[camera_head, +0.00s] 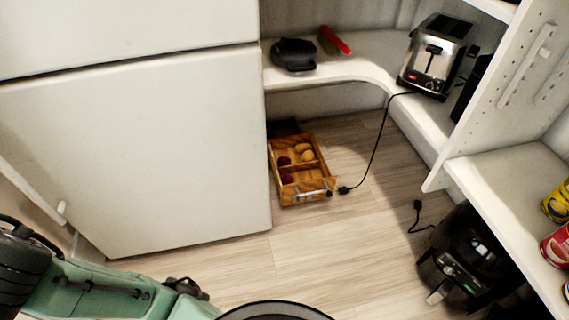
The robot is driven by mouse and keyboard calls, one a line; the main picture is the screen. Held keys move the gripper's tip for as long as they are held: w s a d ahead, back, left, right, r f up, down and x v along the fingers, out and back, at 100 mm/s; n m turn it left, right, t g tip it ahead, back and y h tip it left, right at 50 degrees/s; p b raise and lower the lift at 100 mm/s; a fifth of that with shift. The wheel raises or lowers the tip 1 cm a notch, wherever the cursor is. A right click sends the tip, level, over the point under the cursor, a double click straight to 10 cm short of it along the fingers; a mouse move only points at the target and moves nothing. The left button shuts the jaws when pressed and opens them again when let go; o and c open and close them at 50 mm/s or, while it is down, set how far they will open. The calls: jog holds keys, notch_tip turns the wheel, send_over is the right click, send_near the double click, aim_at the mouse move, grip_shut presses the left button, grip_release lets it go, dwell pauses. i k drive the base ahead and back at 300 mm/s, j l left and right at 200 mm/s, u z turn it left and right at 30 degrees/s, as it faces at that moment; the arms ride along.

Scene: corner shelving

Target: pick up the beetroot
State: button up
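A shallow wooden crate (331,184) stands on the floor beside the white cabinet front. In it lie dark red, round things that look like beetroot, one in the far compartment (284,161) and one nearer the middle (287,178). They are small and partly shaded, so their exact shape is hard to tell. Paler brown, round items (304,152) lie beside them. My green arm shows at the bottom left, well away from the crate. My gripper's fingers cannot be made out in this view.
The tall white cabinet (150,150) borders the crate on the left. A low white corner shelf (345,70) holds a toaster (436,55). A black appliance (470,255) stands on the floor at right. A cable (374,150) hangs near the crate. Floor (340,240) in front is clear.

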aim_at(283, 161)
jog(key=i+j+z, duration=0.45)
jog(key=z, duration=0.25)
